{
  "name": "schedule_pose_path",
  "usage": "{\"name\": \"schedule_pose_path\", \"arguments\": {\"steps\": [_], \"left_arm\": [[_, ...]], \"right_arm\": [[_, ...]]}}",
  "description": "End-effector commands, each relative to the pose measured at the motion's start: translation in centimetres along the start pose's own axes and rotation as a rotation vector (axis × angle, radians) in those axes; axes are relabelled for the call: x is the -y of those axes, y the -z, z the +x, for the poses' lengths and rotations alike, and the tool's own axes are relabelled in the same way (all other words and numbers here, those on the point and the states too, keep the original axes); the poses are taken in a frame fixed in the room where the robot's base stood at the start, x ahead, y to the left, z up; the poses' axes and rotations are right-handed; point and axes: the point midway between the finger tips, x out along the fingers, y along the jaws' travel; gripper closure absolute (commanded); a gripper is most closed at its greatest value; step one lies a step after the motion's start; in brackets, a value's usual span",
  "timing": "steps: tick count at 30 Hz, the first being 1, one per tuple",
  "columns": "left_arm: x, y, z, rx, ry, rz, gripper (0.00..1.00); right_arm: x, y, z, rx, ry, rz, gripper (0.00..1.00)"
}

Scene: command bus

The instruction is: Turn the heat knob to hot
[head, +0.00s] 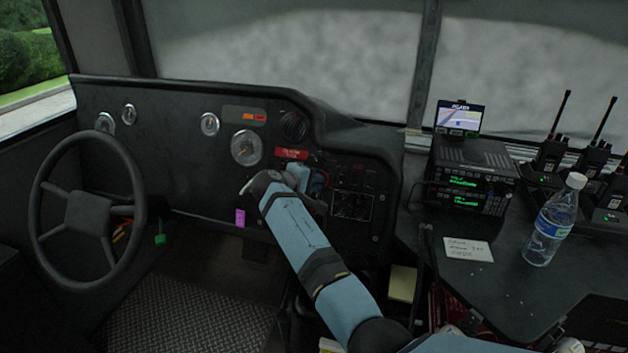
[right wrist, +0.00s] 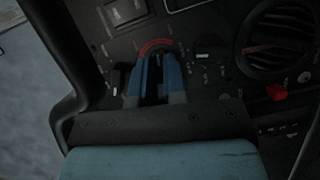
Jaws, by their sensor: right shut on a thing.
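The dashboard panel (head: 352,178) stands right of the steering wheel, and my right gripper (head: 310,180) reaches it with its fingers against the panel. In the right wrist view, the two blue fingers of my right gripper (right wrist: 156,68) are close together, shut on a small dark knob just below a red curved scale (right wrist: 156,46). I take it for the heat knob; the fingers cover most of it, and I cannot read its setting. My left gripper is in neither view.
A round air vent (right wrist: 283,47) and a red knob (right wrist: 276,92) lie beside the fingers in the wrist view. The steering wheel (head: 40,215) is at the left. A radio (head: 465,190), a water bottle (head: 552,225) and several handheld radios (head: 592,160) stand on the right counter.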

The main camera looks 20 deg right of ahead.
Motion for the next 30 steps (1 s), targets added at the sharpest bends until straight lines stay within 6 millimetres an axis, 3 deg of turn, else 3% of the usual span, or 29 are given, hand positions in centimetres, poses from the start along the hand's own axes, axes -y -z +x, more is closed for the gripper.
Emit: {"name": "schedule_pose_path", "arguments": {"steps": [7,24,25,27,28,30], "left_arm": [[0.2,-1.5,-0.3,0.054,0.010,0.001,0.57],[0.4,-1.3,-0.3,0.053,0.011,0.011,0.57],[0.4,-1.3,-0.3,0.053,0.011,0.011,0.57],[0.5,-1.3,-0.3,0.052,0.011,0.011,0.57],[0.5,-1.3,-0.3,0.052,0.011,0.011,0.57],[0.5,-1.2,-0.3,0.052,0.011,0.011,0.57]], "right_arm": [[-0.4,0.0,0.1,-0.002,0.034,0.087,1.00],[-0.4,0.0,0.1,-0.002,0.046,0.117,1.00],[-0.4,0.0,0.1,-0.002,0.046,0.117,0.84],[-0.3,0.0,0.1,-0.002,0.047,0.116,0.68],[-0.3,0.0,0.1,-0.002,0.047,0.116,0.63],[-0.2,0.0,0.1,-0.001,0.048,0.114,0.63]]}}
